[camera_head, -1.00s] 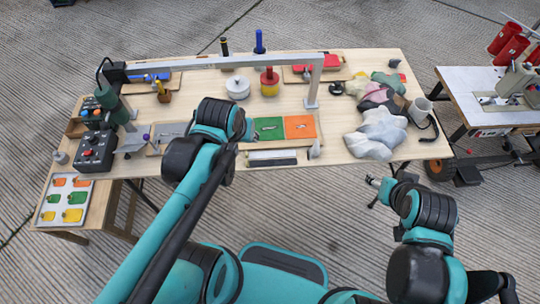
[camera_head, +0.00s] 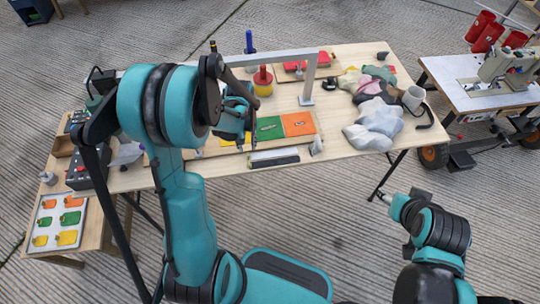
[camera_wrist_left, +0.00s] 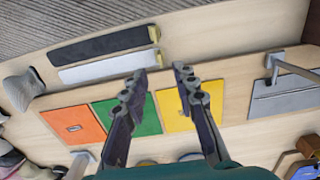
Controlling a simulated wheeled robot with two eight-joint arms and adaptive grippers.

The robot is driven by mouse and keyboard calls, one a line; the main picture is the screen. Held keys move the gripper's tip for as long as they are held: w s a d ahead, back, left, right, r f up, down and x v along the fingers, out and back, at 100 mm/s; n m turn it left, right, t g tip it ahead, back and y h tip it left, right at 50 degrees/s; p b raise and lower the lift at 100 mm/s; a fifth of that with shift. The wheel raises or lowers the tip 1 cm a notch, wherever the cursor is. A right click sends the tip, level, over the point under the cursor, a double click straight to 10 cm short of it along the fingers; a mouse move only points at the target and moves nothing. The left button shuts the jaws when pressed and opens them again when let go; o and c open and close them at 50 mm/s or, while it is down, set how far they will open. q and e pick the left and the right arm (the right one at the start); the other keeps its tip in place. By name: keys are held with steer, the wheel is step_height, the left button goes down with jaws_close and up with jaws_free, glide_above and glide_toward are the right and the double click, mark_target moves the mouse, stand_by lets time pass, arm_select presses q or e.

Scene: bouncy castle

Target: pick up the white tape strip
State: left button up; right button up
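The white tape strip (camera_wrist_left: 105,67) lies flat on the table beside a dark strip (camera_wrist_left: 100,45) in the left wrist view, with a small light piece at its end. In the head view the white strip (camera_head: 273,154) lies along the table's near edge, just in front of the coloured panels. My left gripper (camera_wrist_left: 160,77) is open and empty. Its fingertips appear over the yellow panel, close to one end of the white strip. In the head view the left gripper (camera_head: 247,142) is partly hidden by its own arm. My right gripper (camera_head: 387,197) is off the table and small in view.
Yellow, green (camera_head: 269,127) and orange (camera_head: 299,123) panels lie behind the strips. A grey metal frame (camera_head: 308,85) stands over the table. Pale crumpled cloth (camera_head: 375,125) lies at the right. A black control box (camera_head: 88,168) stands at the left.

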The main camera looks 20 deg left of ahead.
arm_select(q)
step_height(320, 180, down, 6)
steer(key=b, duration=0.2)
steer(key=shift+r+b, duration=0.15)
steer(key=shift+b, duration=0.2)
steer(key=shift+s+r, duration=0.1)
steer(key=shift+c, duration=0.5)
jaws_close()
